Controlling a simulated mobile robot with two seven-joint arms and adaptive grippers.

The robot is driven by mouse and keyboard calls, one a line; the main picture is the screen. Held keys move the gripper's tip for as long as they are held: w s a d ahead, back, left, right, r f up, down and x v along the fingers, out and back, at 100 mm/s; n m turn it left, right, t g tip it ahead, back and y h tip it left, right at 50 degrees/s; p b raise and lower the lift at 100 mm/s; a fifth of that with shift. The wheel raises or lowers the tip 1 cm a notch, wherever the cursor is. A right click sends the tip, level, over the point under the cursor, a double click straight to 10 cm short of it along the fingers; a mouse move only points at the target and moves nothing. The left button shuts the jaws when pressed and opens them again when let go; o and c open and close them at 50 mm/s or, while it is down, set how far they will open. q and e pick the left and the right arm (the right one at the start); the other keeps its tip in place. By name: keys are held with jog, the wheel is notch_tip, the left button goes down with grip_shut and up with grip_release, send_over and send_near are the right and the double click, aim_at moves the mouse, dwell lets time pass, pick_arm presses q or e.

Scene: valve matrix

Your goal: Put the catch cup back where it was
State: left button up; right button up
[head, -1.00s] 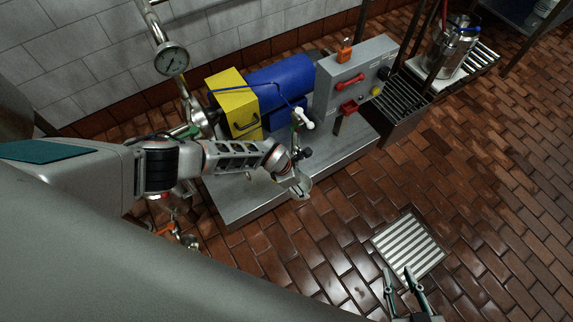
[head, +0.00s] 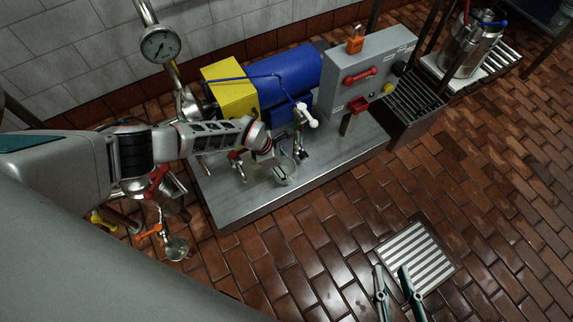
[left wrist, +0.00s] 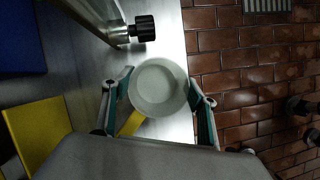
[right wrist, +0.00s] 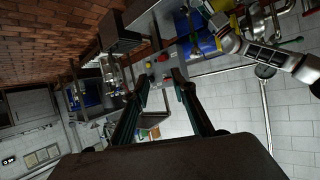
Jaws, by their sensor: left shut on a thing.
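The catch cup, a small pale round cup, shows in the left wrist view (left wrist: 158,88) between the fingers of my left gripper (left wrist: 160,80). In the head view the cup (head: 286,172) looks clear and glassy, over the front part of the grey metal base plate (head: 240,203). My left gripper (head: 279,161) is shut on it. I cannot tell whether the cup touches the plate. My right gripper (head: 391,270) is open and empty above the floor at the lower right; its parted fingers also show in the right wrist view (right wrist: 160,78).
A sampling valve with a white handle (head: 308,115) stands just behind the cup. Beyond are a yellow guard (head: 230,88), a blue motor (head: 285,72) and a grey control box (head: 370,75). A floor drain (head: 418,255) lies at right. Pipework with an orange handle (head: 148,232) is at lower left.

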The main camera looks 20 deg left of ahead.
pick_arm(q)
jog(key=shift+w+r, duration=0.1)
jog(key=shift+r, duration=0.05)
jog(key=shift+f, duration=0.3)
jog(key=o, duration=1.5)
jog(key=shift+r, duration=0.1)
